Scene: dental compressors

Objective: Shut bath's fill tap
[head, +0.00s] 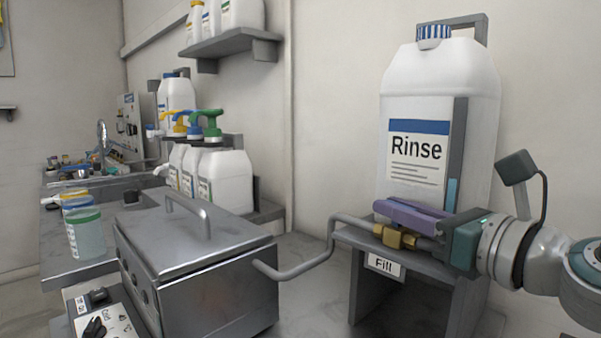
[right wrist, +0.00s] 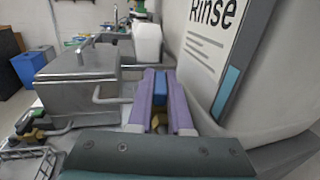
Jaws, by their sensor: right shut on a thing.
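The fill tap has a brass body (head: 395,237) on the grey pipe (head: 318,262) that runs to the metal bath (head: 215,300). A "Fill" label (head: 384,265) is on the stand below it. My right gripper (head: 388,210), with purple fingers, reaches in from the right just above the brass body. In the right wrist view, its fingers (right wrist: 160,76) are shut on the tap's blue handle (right wrist: 159,90), one on each side. In the head view the fingers hide the handle. The bath's lid (head: 190,240) is down. My left gripper is out of view.
A large white Rinse container (head: 438,105) stands on the grey stand (head: 365,300), close behind my right gripper. White pump bottles (head: 225,180) and cups (head: 86,235) stand farther left. The counter in front of the pipe is clear.

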